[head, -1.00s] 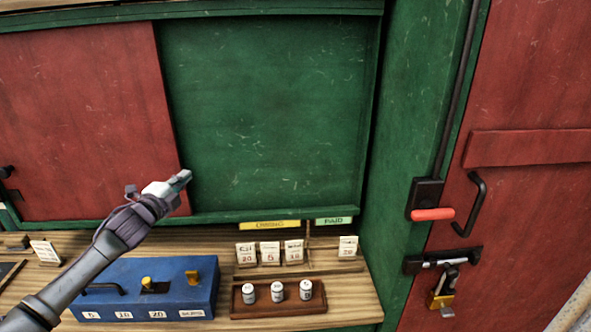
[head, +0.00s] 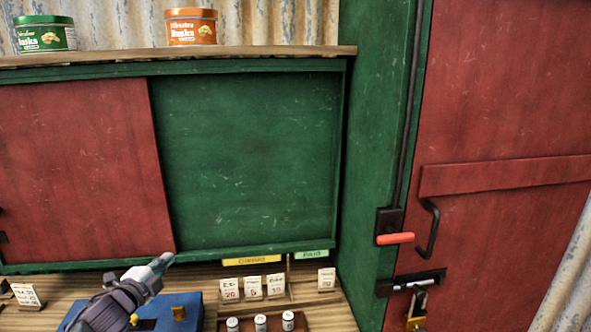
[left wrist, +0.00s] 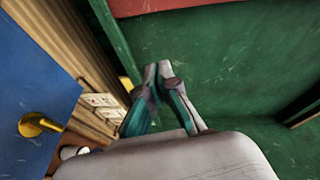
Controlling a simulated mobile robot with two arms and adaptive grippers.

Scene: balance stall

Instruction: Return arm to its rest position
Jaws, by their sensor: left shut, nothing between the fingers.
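My left gripper (head: 160,262) is shut and empty, in front of the lower edge of the cupboard near the right side of its red panel. In the left wrist view its two fingers (left wrist: 158,75) are together, with green boards behind them. My left arm comes in from the bottom left, above the blue box (head: 190,318) on the counter. The blue box also shows at the left of the left wrist view (left wrist: 35,90), with a brass knob (left wrist: 38,124). My right gripper is not in view.
Small price cards (head: 253,287) stand on the wooden counter (head: 340,314), behind a brown tray (head: 313,323) with white cylinders. A red door (head: 500,120) with a black latch and padlock (head: 417,305) is at right. Tins (head: 191,27) stand on the upper shelf.

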